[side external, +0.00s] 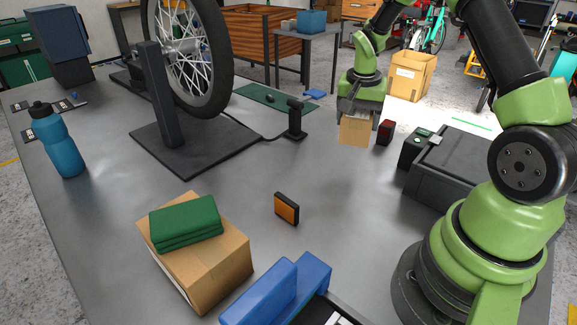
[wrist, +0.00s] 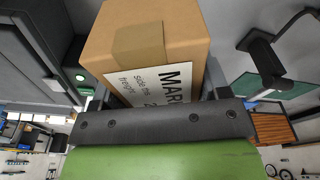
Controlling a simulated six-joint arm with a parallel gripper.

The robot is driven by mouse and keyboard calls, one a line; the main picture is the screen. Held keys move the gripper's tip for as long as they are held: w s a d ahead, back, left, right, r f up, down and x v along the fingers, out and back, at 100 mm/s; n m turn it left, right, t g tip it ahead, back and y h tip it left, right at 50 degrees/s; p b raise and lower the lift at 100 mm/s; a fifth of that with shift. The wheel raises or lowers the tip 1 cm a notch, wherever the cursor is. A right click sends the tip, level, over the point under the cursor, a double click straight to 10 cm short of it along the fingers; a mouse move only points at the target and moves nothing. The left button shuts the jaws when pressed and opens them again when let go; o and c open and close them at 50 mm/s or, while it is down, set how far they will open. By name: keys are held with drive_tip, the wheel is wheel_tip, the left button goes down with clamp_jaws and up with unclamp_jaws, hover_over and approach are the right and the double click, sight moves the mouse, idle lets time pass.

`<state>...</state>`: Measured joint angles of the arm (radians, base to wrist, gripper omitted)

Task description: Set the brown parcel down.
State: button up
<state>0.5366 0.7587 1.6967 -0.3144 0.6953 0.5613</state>
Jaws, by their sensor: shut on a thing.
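The brown parcel (side external: 355,130) hangs under my gripper (side external: 360,108) on the far right part of the grey table. My gripper is shut on it from above. In the wrist view the parcel (wrist: 150,28) fills the upper middle, with brown tape and a white printed label (wrist: 160,84) on it. The gripper (wrist: 155,92) has a finger at each side of the parcel. I cannot tell whether the parcel's underside touches the table.
A small red block (side external: 385,132) stands just right of the parcel. A dark case (side external: 462,168) lies further right. A small black stand (side external: 295,120) is to the left. Nearer are an orange reflector (side external: 287,208) and a box (side external: 205,262) with green cloth (side external: 186,222). The table's middle is clear.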

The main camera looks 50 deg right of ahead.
drive_tip(key=w+a+f+n+t+y, duration=0.1)
drive_tip(key=w+a+n, duration=1.2)
drive_tip(key=a, duration=0.2)
wheel_tip(320, 180, down, 5)
drive_tip(key=shift+w+d+r, duration=0.1)
drive_tip(key=shift+r, duration=0.1)
drive_tip(key=shift+f, duration=2.1)
drive_tip(key=o, duration=1.1)
drive_tip(key=shift+f, duration=0.1)
drive_tip(key=shift+c, duration=0.2)
